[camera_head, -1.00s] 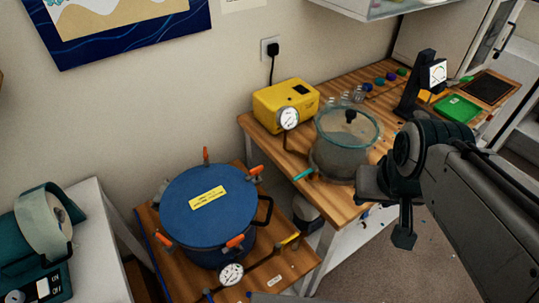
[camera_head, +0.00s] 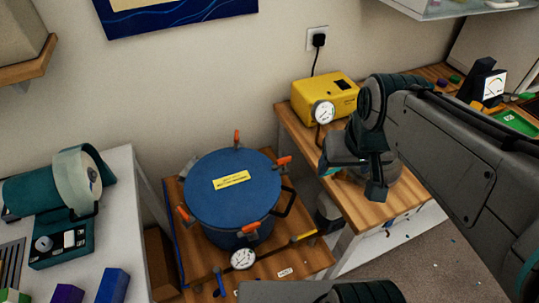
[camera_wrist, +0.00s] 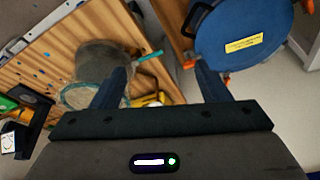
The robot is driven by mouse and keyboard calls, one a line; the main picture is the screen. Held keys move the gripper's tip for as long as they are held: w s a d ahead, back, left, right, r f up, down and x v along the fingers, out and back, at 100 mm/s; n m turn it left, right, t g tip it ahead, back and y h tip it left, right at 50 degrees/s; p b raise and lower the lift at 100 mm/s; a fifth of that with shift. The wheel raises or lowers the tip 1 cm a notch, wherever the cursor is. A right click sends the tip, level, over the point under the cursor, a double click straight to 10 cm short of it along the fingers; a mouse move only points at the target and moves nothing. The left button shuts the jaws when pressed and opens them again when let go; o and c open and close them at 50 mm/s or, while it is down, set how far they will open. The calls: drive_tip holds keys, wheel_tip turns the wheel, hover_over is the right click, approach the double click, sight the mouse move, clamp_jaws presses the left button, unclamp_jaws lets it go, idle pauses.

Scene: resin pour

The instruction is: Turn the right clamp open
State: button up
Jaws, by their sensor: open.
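The blue pressure pot (camera_head: 215,205) stands on a low wooden stand, its lid carrying a yellow label. Orange-handled clamps sit around its rim. The right clamp (camera_head: 283,160) is at the right rim, its handle slanting up and outward; whether it grips the lid is too small to tell. My gripper (camera_head: 352,172) is open and empty, to the right of the pot and apart from it, in front of the glass chamber. In the wrist view the pot (camera_wrist: 240,70) lies upper right, beyond the fingers (camera_wrist: 163,85), with orange handles near its edge.
The glass chamber (camera_wrist: 92,62) with a teal valve handle stands on the wooden bench, mostly hidden by my gripper in the head view. A yellow pump (camera_head: 322,98) is behind it. A gauge (camera_head: 243,258) and pipe sit before the pot. A white table (camera_head: 130,200) stands left.

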drive_tip(key=w+a+f+n+g+b, duration=0.1)
drive_tip(key=w+a+f+n+g, duration=0.15)
drive_tip(key=w, duration=0.85)
drive_tip(key=n+g+b, duration=0.1)
drive_tip(key=n+b, duration=0.1)
approach(284, 158)
drive_tip(key=shift+m, duration=0.25)
wheel_tip(284, 158, down, 9)
drive_tip(key=shift+a+r+p, duration=0.1)
drive_tip(key=shift+r+p, duration=0.05)
drive_tip(key=shift+p, duration=0.85)
drive_tip(key=shift+c, duration=0.3)
drive_tip(key=c, duration=0.9)
